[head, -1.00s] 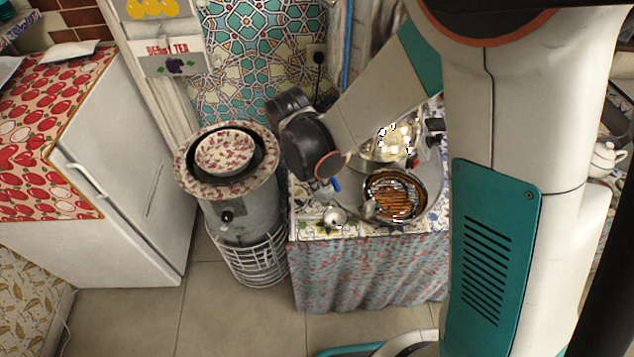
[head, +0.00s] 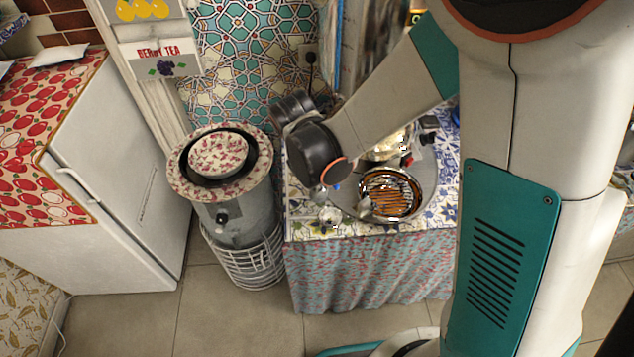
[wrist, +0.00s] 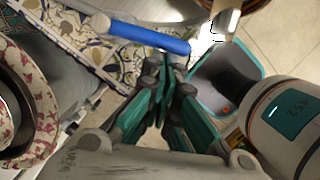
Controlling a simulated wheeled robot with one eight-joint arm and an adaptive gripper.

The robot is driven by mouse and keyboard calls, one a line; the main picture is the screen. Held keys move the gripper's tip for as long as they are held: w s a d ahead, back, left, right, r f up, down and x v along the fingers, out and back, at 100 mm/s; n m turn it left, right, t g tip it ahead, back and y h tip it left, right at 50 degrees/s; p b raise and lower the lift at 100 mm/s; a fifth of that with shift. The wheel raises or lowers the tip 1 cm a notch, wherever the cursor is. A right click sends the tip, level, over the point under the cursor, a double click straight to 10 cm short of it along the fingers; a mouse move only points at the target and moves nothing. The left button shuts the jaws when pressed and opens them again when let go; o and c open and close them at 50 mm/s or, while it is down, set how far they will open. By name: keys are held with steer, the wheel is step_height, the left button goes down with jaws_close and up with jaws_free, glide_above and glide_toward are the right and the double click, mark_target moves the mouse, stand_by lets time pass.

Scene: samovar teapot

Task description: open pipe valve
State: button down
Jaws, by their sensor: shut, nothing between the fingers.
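A lever-like bar with a blue end (wrist: 150,35) crosses the upper part of the wrist view; I cannot tell for sure that it is the valve. A small blue spot (head: 336,187) shows below my black wrist joint in the head view, at the tiled counter. My gripper (wrist: 163,82) has its teal fingers together with nothing between them. Its tips are just below the blue bar in the wrist view; whether they touch it I cannot tell. In the head view my arm hides the fingers.
A grey cylindrical samovar-like vessel (head: 244,222) with a floral bowl (head: 219,156) stands left of the counter (head: 300,226). A white fridge (head: 110,200) is at left. The floor (head: 235,320) in front is clear.

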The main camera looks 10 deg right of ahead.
steer(key=shift+d+n, duration=1)
steer(key=shift+d, duration=0.15)
steer(key=shift+w, duration=0.1)
steer(key=shift+a+b, duration=0.1)
steer(key=shift+b, duration=0.2)
